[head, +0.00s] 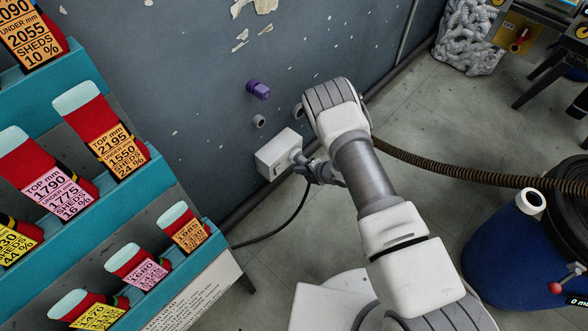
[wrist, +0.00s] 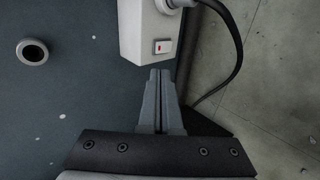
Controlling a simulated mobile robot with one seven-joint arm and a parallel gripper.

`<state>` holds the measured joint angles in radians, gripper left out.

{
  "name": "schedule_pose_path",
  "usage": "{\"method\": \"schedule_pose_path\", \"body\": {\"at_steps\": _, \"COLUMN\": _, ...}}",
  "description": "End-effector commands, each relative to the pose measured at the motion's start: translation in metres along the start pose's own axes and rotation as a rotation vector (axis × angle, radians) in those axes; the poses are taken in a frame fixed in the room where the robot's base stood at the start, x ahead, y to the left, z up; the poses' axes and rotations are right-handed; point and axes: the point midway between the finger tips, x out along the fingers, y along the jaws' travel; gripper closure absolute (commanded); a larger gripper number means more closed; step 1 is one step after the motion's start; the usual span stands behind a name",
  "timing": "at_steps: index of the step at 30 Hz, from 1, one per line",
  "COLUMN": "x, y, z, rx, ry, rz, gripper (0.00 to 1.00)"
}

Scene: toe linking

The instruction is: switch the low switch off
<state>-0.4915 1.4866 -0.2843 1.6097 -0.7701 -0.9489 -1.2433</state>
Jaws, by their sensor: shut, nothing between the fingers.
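A white box (head: 278,153) is mounted low on the grey-blue wall. In the wrist view, the white box (wrist: 139,30) carries a small rocker switch (wrist: 162,46) with a red mark, near its lower end. Whether the rocker is on or off I cannot tell. My gripper (wrist: 160,74) is shut and empty, its fingertips just below the switch in the wrist view, with a small gap showing in the picture. In the head view my gripper (head: 312,166) is beside the box's right side, and the switch face is hidden there.
A plug with a black cable (wrist: 237,45) leaves the box above the switch. A pipe stub (wrist: 33,52) juts from the wall at left. A teal sock display (head: 165,165) stands left; a brown hose (head: 450,172) and blue vacuum (head: 515,255) are at right.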

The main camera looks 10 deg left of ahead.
Motion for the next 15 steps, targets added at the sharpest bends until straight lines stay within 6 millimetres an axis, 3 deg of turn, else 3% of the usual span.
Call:
{"method": "schedule_pose_path", "body": {"at_steps": 1, "x": -0.01, "y": 0.003, "z": 0.0, "rx": 0.002, "ry": 0.0, "rz": -0.001, "gripper": 1.0}}
{"method": "schedule_pose_path", "body": {"at_steps": 6, "x": -0.023, "y": 0.005, "z": 0.0, "rx": -0.001, "ry": 0.001, "rz": 0.0, "gripper": 1.0}}
{"method": "schedule_pose_path", "body": {"at_steps": 15, "x": -0.025, "y": 0.005, "z": 0.0, "rx": -0.001, "ry": 0.001, "rz": 0.0, "gripper": 1.0}}
